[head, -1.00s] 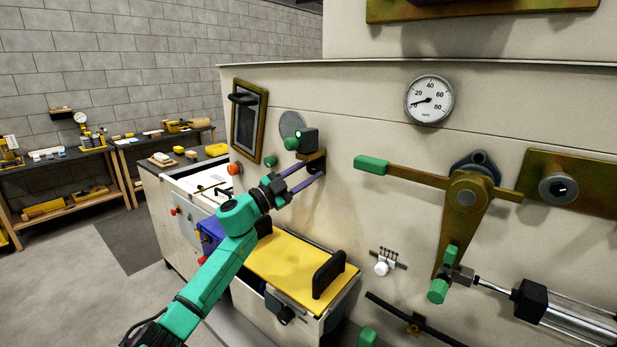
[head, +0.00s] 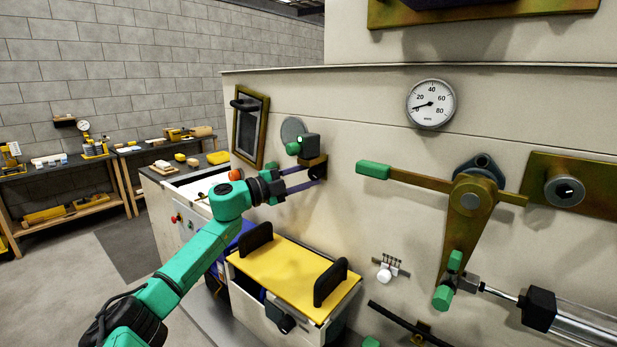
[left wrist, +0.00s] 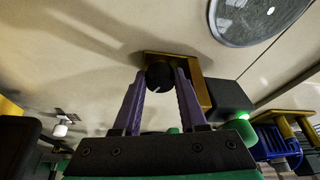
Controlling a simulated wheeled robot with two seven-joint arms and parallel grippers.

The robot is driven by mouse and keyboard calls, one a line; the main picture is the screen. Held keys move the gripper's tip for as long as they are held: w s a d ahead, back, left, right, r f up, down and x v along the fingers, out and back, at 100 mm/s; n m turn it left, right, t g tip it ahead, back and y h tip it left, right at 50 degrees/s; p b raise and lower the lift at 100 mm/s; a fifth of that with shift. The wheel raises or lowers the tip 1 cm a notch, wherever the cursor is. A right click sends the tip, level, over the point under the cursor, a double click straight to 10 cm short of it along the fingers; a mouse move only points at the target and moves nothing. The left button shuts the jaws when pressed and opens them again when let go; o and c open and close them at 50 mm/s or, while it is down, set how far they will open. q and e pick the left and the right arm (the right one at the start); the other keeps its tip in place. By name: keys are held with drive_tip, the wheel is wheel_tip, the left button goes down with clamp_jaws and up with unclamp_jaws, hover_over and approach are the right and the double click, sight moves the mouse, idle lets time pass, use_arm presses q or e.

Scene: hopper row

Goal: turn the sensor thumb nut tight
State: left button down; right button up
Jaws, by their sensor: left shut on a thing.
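The sensor (head: 309,146) is a dark box with a green end, on a brass bracket (head: 318,160) on the hopper wall. The sensor thumb nut (left wrist: 158,76) is a round black knob with a pale mark, at the bracket in the left wrist view. My left gripper (head: 315,174) reaches it from the left, its two purple fingers on either side of the nut. In the left wrist view the fingertips (left wrist: 161,80) are shut on the nut and partly cover its sides. My right gripper is not in view.
A round grey disc (head: 292,130) and a framed window (head: 249,128) are on the wall beside the sensor. A yellow-topped box with black handles (head: 285,272) stands below my left arm. A lever with a green grip (head: 373,170) is to the right.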

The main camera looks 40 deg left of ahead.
use_arm(q)
drive_tip(key=shift+f, duration=0.1)
drive_tip(key=c, duration=0.5)
unclamp_jaws()
drive_tip(key=shift+o, duration=0.3)
drive_tip(key=shift+a+r, duration=0.1)
drive_tip(key=shift+r, duration=0.2)
